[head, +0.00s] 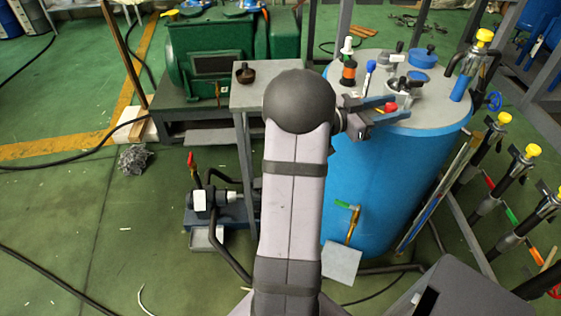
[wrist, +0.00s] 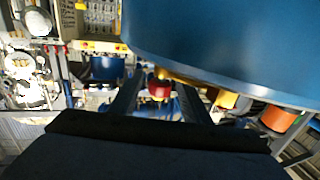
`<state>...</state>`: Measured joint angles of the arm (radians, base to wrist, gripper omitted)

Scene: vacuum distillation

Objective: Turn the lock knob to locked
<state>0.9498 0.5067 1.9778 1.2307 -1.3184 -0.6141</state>
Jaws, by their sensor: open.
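A small red knob (head: 391,107), which I take to be the lock knob, sits at the top of the blue tank (head: 375,190), near its front edge. My gripper (head: 394,108) is open there, with one finger on each side of the red knob in the picture. In the wrist view a red and yellow piece (wrist: 159,88) shows in the gap between the two dark fingers of my gripper (wrist: 157,84). I cannot tell whether either finger touches it. The knob's turn angle and any lock marking cannot be made out.
The tank's grey lid (head: 435,112) carries several fittings, including an orange and black bottle (head: 348,70) and a blue-capped marker (head: 369,75). Yellow-topped valves (head: 503,118) stand to the right. A green machine (head: 210,55) stands at the back left. Green floor is open at the left.

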